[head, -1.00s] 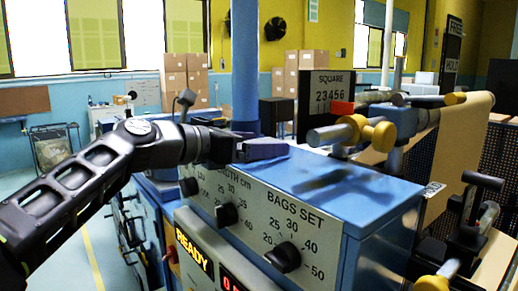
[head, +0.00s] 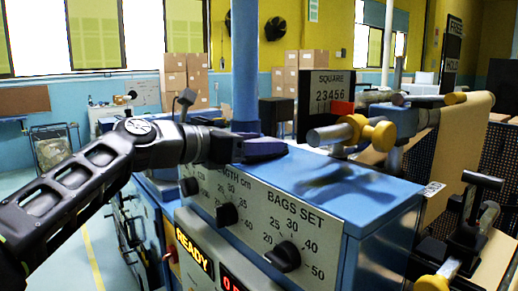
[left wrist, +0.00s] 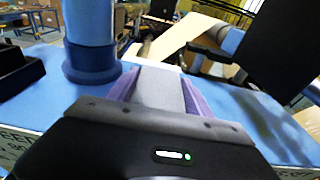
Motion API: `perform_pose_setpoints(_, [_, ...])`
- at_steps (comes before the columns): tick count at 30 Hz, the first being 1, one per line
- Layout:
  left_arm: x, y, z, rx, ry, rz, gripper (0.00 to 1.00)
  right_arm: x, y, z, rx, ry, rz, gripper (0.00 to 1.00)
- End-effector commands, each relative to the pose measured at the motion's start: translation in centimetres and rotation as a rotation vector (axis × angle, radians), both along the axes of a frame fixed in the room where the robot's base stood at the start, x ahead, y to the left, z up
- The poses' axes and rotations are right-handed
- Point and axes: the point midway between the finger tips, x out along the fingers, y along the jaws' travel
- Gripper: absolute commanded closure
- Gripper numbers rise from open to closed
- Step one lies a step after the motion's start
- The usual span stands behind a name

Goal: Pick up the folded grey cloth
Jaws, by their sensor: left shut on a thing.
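My left gripper (head: 265,150) is at the far left corner of the blue machine's top, low over the surface. In the left wrist view its two purple fingers (left wrist: 162,92) stand on either side of a folded grey cloth (left wrist: 160,88) and are shut on it. The cloth looks flat and pale grey, and its near end is hidden by the gripper body. In the head view the fingers hide the cloth. I cannot tell whether it still touches the machine top. My right gripper is not in view.
A blue post (head: 245,70) rises just behind the left gripper; it also shows close by in the left wrist view (left wrist: 90,35). The machine top (head: 330,185) is clear to the right. A black counter sign (head: 327,95) and yellow-knobbed rollers (head: 380,133) stand behind it.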

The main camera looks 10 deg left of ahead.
Motion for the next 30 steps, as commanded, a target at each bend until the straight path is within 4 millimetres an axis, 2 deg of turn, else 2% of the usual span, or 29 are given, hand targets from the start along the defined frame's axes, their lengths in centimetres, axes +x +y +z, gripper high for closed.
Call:
perform_pose_setpoints(11, [0.0,0.0,0.9,-0.001,-0.002,0.0,0.81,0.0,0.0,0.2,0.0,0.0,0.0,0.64])
perform_pose_setpoints(17, [0.1,0.0,3.6,0.001,-0.003,0.0,0.81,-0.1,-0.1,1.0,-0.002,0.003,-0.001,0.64])
perform_pose_setpoints(24, [0.1,0.0,8.4,0.001,-0.002,0.0,0.81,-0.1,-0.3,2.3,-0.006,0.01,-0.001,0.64])
perform_pose_setpoints(30, [0.1,0.0,10.0,-0.001,-0.001,0.0,0.81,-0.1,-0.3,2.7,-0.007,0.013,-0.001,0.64])
